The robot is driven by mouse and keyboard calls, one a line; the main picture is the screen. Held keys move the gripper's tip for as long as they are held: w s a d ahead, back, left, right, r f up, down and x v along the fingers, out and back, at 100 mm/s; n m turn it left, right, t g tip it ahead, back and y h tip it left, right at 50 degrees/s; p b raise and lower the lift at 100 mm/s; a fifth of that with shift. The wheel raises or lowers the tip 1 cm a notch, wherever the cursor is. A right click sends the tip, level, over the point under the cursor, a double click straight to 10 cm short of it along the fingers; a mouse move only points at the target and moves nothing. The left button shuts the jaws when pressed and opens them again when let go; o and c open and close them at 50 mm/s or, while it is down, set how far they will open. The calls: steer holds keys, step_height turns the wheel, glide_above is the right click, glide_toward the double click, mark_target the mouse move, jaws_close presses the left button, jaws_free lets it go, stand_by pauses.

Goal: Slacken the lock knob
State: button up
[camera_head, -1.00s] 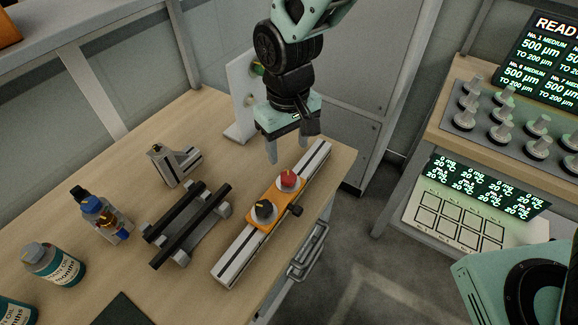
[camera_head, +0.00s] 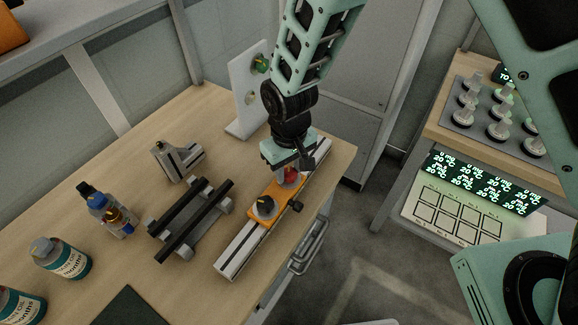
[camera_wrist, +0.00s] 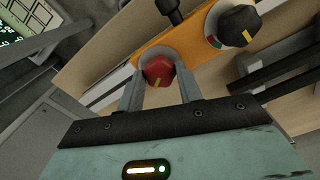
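An orange carriage (camera_head: 271,206) sits on a pale slotted rail (camera_head: 240,252) at the bench's right edge. It bears a red knob (camera_head: 291,176) and a black knob (camera_head: 265,205) on top, and a small black side knob (camera_head: 297,206).
A dark-barred stand (camera_head: 190,222), a small grey block fixture (camera_head: 178,160) and several bottles (camera_head: 62,258) stand left of the rail. A white upright plate (camera_head: 246,95) stands behind my gripper. A shelf with several grey knobs (camera_head: 498,130) is at right.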

steer(key=shift+c, duration=1.2)
steer(key=n+b, duration=0.1)
steer(key=n, duration=0.2)
steer(key=shift+n+b, duration=0.35)
steer(key=shift+n, duration=1.75)
steer(key=shift+r, duration=0.1)
steer(key=o, duration=1)
